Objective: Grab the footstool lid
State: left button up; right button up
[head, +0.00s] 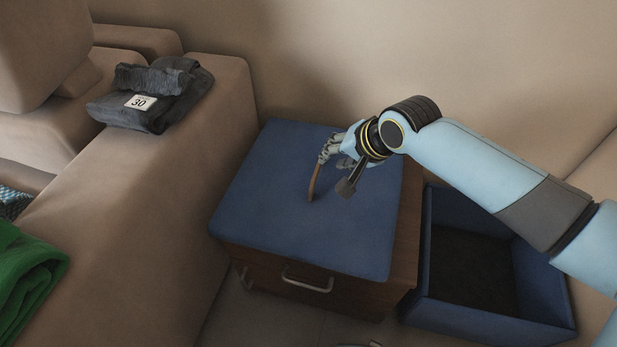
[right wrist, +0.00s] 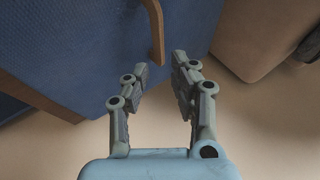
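The footstool lid (head: 300,230) is a flat blue panel lying on top of a brown wooden cabinet. A brown strap-like handle (head: 314,182) stands up from its middle. In the right wrist view the blue lid (right wrist: 80,45) fills the upper left, and the handle (right wrist: 154,30) shows just beyond the fingertips. My right gripper (head: 335,160) is over the lid, close to the handle. Its fingers (right wrist: 162,68) are apart with nothing between them in the right wrist view. My left gripper is not in view.
An open blue box (head: 430,245) with a dark inside stands right of the cabinet (head: 405,225). A beige sofa (head: 175,220) stands left, with folded dark jeans (head: 160,113) tagged 30 on its arm and green cloth (head: 25,280) at lower left. A wall is behind.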

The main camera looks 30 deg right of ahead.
aim_at(319, 167)
jog(key=b+x, duration=0.1)
jog(key=x, duration=0.2)
jog(key=shift+a+f, duration=0.15)
jog(key=shift+f, duration=0.1)
jog(key=b+x, duration=0.1)
jog(key=x, duration=0.1)
jog(key=b+x, duration=0.2)
jog(key=x, duration=0.1)
jog(key=shift+s+f, duration=0.25)
jog(key=shift+w+f+b, duration=0.35)
jog(key=shift+w+b, duration=0.05)
jog(key=shift+w, duration=0.05)
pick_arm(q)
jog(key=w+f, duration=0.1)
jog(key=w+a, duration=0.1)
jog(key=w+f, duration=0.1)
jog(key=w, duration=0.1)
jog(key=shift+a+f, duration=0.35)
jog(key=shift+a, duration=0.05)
pick_arm(e)
jog(key=shift+r, duration=0.1)
grip_shut()
